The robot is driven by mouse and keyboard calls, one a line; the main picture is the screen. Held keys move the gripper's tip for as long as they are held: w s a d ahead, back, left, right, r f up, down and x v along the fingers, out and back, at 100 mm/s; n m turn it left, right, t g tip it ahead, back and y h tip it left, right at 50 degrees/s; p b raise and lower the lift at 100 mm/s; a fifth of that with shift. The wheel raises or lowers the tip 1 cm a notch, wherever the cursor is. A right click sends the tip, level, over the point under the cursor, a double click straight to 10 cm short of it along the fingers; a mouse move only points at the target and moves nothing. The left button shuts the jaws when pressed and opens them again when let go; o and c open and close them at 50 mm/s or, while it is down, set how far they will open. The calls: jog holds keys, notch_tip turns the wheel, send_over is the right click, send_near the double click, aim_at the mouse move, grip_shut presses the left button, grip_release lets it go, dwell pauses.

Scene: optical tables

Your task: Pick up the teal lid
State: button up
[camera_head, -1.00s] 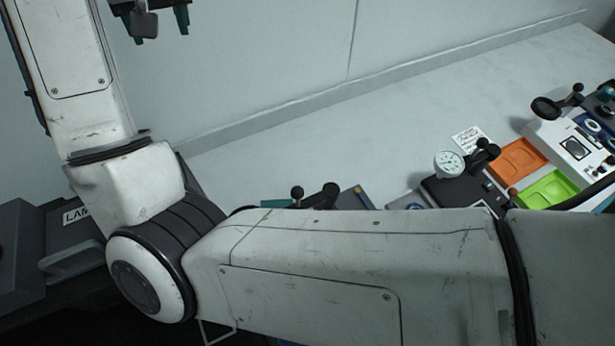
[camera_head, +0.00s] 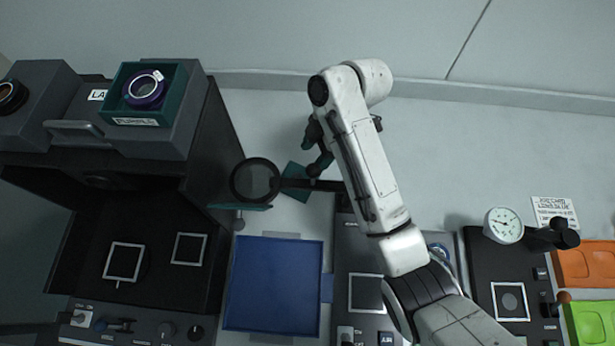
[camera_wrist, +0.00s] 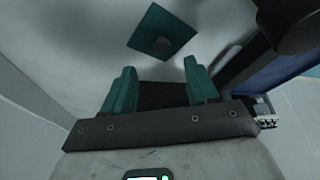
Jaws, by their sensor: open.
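The teal lid (camera_wrist: 155,22) is a flat square plate with a dark knob (camera_wrist: 163,44) at its middle. In the wrist view it lies beyond my fingertips, near the top middle. In the head view the lid (camera_head: 293,197) is on the pale table, partly hidden behind a black bar and my gripper (camera_head: 314,148). My gripper (camera_wrist: 160,72) is open, with two teal fingers apart and nothing between them. The lid shows ahead of the gap, apart from the fingers.
A round black-framed lens (camera_head: 256,180) and its bar stand close to the lid. A dark cabinet (camera_head: 196,150) bears a teal box (camera_head: 180,84) with a purple ring (camera_head: 145,90). A blue tray (camera_head: 275,285) lies in front. The table behind, towards the wall, is clear.

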aim_at(300, 176)
jog(key=x, duration=0.5)
jog(key=p+x, duration=0.1)
jog(key=x, duration=0.1)
jog(key=shift+s+a+f, duration=0.2)
jog(key=shift+s+a, duration=0.05)
jog(key=shift+a, duration=0.05)
jog(key=shift+a+f, duration=0.15)
jog(key=shift+f, duration=0.3)
grip_shut()
jog(key=shift+r, duration=0.15)
